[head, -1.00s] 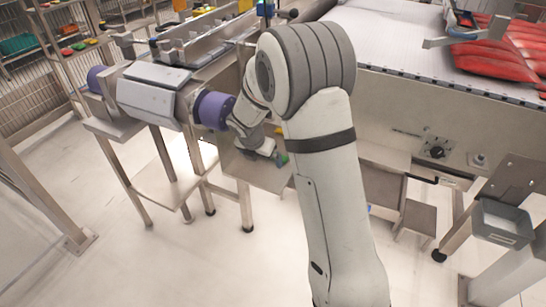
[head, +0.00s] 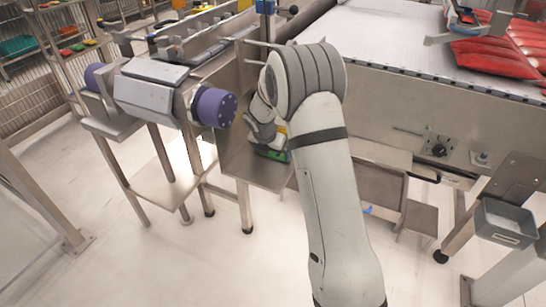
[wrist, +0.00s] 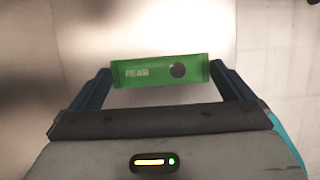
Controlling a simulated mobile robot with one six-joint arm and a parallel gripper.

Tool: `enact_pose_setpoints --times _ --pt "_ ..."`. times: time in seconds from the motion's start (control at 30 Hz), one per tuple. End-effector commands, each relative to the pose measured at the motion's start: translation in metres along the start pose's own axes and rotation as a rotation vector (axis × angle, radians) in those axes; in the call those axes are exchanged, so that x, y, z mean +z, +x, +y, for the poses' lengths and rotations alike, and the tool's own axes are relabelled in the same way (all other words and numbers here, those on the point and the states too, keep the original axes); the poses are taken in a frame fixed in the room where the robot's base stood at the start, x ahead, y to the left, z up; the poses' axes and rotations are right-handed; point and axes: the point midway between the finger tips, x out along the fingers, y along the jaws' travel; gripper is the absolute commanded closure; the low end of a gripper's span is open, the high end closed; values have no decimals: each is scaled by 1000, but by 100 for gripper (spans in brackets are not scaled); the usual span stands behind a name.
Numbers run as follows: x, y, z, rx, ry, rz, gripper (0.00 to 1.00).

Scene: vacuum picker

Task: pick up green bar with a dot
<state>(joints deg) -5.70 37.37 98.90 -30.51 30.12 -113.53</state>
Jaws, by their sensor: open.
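The green bar (wrist: 158,70) shows in the wrist view with the word PEAR and one dark round dot near its right end. It lies level across the picture on a pale surface. My gripper (wrist: 161,72) is open, with one dark finger by each end of the bar. The fingertips look close to the bar's ends, but I cannot tell whether they touch it. In the head view my gripper (head: 275,148) is low over a metal tray (head: 240,168), partly hidden by my arm, with a green patch beneath it that looks like the bar.
A metal machine with a purple round end (head: 214,107) stands just left of my gripper. A white conveyor (head: 385,40) carries red packs (head: 490,55) at the back right. A grey bin (head: 502,222) is at the right. The tray's raised metal walls stand close around my gripper.

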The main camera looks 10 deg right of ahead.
Motion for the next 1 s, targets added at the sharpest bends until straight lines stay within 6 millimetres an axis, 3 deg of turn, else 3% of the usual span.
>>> enact_pose_setpoints --times 0.1,0.53,0.83,1.0 --pt "0 -1 0 0 0 0 1" --pt "0 -1 1 1 -1 0 35" --pt "1 -4 0 1 -1 0 36" --pt "6 -15 -4 2 0 -1 36"
